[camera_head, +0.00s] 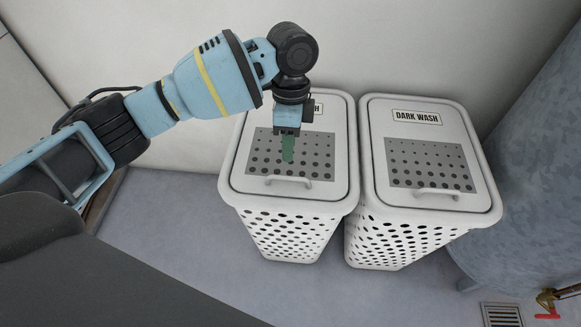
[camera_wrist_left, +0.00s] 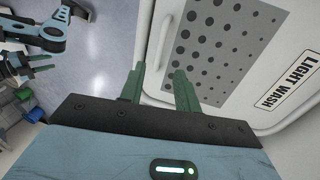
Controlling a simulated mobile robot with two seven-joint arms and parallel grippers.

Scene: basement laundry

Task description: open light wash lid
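The light wash hamper (camera_head: 290,235) is white and perforated, and its lid (camera_head: 250,188) is down. The lid has a dotted grey panel and a white bar handle (camera_head: 289,180) near its front edge. My arm mostly hides its label in the head view; in the left wrist view the LIGHT WASH label (camera_wrist_left: 290,80) and the handle (camera_wrist_left: 163,42) show. My left gripper (camera_head: 288,157) is over the lid, behind the handle; its green fingers are apart and empty (camera_wrist_left: 161,85). My right gripper (camera_wrist_left: 42,63) shows small in the left wrist view, its fingers apart.
The dark wash hamper (camera_head: 385,240) stands close on the right, its lid down. A wall is behind both. A blue-grey rounded surface (camera_head: 535,215) is at the right, with a floor vent (camera_head: 502,314) and a brass valve (camera_head: 550,300) nearby. Floor in front is clear.

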